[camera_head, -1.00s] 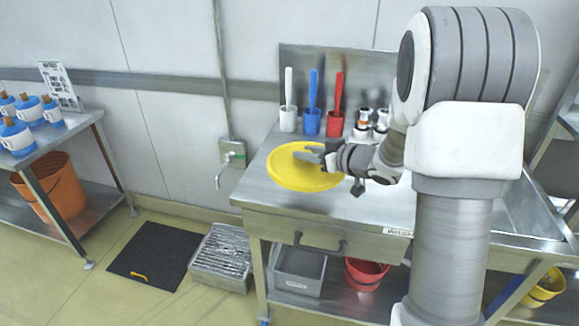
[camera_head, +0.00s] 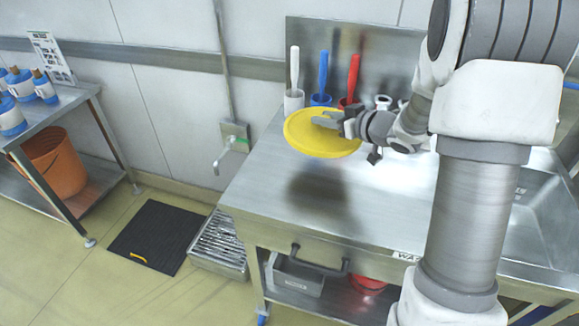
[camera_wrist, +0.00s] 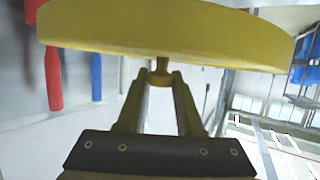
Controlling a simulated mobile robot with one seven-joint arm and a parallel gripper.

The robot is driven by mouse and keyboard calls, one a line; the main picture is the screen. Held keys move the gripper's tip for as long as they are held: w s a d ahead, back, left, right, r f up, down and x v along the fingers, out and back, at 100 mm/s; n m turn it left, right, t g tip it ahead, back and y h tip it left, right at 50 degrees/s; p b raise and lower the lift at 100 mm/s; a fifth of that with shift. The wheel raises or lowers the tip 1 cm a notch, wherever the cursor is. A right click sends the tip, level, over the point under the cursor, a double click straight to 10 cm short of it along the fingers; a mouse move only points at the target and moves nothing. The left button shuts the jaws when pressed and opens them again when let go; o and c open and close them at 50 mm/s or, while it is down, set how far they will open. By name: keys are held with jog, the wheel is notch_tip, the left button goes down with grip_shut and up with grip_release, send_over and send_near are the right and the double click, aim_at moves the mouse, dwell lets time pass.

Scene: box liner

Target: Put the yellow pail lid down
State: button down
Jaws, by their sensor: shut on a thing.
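The yellow pail lid (camera_head: 312,138) is a round flat disc held above the left part of the steel table (camera_head: 275,185). A dark shadow lies on the tabletop below it, apart from it. My gripper (camera_head: 330,120) is over the lid's top in the head view, shut on its small central knob. In the wrist view the lid (camera_wrist: 170,32) spans the top of the picture. There the two fingers of my gripper (camera_wrist: 161,80) close on the yellow knob. The lid looks about level in the head view.
White, blue (camera_head: 322,75) and red-handled brushes stand in cups at the table's back, close behind the lid. The tabletop's front left is clear. A sink (camera_head: 535,215) is at right. A side table with blue-white containers (camera_head: 20,85) stands left; a black mat (camera_head: 157,236) lies on the floor.

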jog(key=shift+w, duration=0.25)
jog(key=shift+w+f, duration=0.1)
jog(key=s+a+f, duration=0.1)
jog(key=a+f, duration=0.1)
jog(key=a, duration=0.1)
jog(key=s+a+f+b, duration=0.1)
jog(key=s+a+f, duration=0.1)
jog(key=a, duration=0.2)
jog(key=s+a+f+b, duration=0.1)
jog(key=a+f, duration=0.1)
jog(key=a, duration=0.1)
jog(key=shift+s+a+f, duration=0.25)
jog(key=shift+f, duration=0.15)
jog(key=shift+f+b, duration=0.65)
jog(key=shift+f, duration=1.35)
jog(key=c, duration=0.5)
grip_release()
jog(key=shift+c, duration=0.2)
jog(key=shift+r, duration=0.1)
